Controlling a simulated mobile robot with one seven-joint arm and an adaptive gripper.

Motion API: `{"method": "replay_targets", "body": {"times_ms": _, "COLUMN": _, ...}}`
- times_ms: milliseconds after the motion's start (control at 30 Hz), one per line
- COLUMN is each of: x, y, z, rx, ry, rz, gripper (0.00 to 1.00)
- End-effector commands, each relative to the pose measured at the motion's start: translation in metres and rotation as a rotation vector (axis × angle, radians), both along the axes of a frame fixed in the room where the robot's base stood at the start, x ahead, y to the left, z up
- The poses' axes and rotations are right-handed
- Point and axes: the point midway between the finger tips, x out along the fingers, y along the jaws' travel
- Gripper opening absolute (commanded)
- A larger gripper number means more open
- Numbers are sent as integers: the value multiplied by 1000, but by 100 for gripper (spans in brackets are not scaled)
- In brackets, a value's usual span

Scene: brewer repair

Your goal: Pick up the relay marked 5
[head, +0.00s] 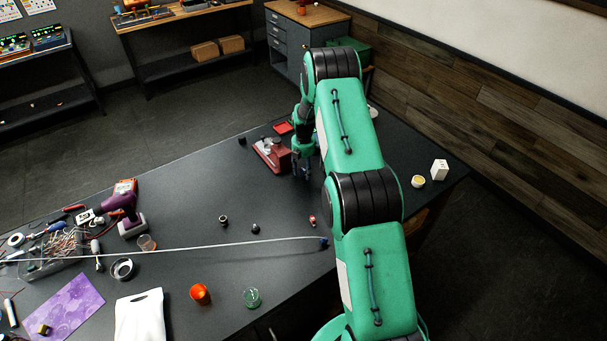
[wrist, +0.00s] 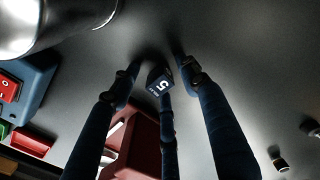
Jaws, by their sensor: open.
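The relay marked 5 (wrist: 160,82) is a small dark block with a white "5" label, near the middle of the wrist view. My gripper (wrist: 157,70) is open, with its dark blue fingers reaching around the relay. One finger covers part of the relay's lower side. I cannot tell whether any finger touches it. In the head view my gripper (head: 303,174) is low over the black table, just right of the red brewer (head: 272,153). The relay cannot be made out in the head view.
The red brewer body (wrist: 136,145) is close below the fingers in the wrist view. A shiny metal cylinder (wrist: 60,20) is at top left. Small dark parts (wrist: 279,160) lie at right. A cable (head: 170,250) crosses the table, with cups and tools around it.

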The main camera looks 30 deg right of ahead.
Motion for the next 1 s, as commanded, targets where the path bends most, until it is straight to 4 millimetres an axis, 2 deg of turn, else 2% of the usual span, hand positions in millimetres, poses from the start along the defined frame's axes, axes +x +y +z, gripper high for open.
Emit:
{"method": "replay_targets", "body": {"times_ms": 267, "x": 0, "y": 0, "z": 0, "rx": 0, "ry": 0, "rz": 0, "gripper": 45}}
{"method": "replay_targets", "body": {"times_ms": 500, "x": 0, "y": 0, "z": 0, "rx": 0, "ry": 0, "rz": 0, "gripper": 0}}
{"method": "replay_targets", "body": {"times_ms": 1000, "x": 0, "y": 0, "z": 4, "rx": 0, "ry": -1, "rz": 0, "gripper": 0}}
